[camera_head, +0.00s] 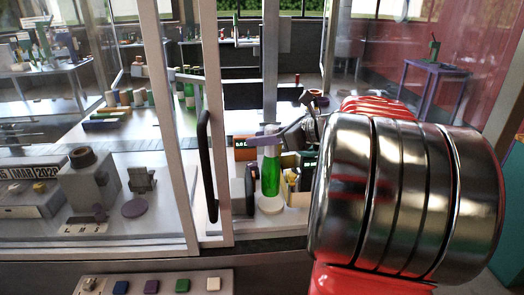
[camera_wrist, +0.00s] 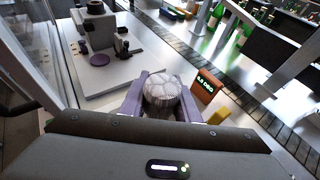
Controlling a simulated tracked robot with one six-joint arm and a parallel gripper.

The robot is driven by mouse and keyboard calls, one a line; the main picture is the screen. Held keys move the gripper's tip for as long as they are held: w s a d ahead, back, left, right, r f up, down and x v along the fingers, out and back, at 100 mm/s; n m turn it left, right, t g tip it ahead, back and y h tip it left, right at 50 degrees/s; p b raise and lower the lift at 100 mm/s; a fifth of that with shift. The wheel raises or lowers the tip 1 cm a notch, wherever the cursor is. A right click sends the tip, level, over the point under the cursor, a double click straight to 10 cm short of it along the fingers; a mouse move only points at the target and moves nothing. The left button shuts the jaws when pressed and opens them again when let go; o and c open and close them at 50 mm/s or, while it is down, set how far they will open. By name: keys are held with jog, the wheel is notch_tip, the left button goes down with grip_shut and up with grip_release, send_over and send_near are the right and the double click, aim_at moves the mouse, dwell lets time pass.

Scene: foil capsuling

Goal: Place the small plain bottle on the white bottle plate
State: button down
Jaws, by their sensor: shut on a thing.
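The small bottle has a green glass body (camera_head: 270,178) and a pale top, and it is upright. My gripper (camera_head: 268,137) is shut on its upper part, with purple fingers on either side. In the wrist view the fingers of my gripper (camera_wrist: 162,102) flank the pale, ridged bottle top (camera_wrist: 162,88); the green body is hidden below it. The white bottle plate (camera_head: 271,205) is a round disc directly under the bottle in the head view. The bottle's base is at or just above the plate; I cannot tell if they touch. The plate is hidden in the wrist view.
A dark upright device (camera_head: 250,188) stands close left of the bottle, and a bin of small items (camera_head: 298,190) close right. A lit display (camera_wrist: 208,84) is near the gripper. A glass-door frame with a black handle (camera_head: 208,165) is left. A grey machine (camera_head: 90,182) stands behind glass.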

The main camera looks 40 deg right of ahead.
jog(key=shift+f, duration=1.9)
jog(key=c, duration=1.4)
grip_release()
jog(key=shift+o, duration=0.2)
jog(key=v, duration=1.2)
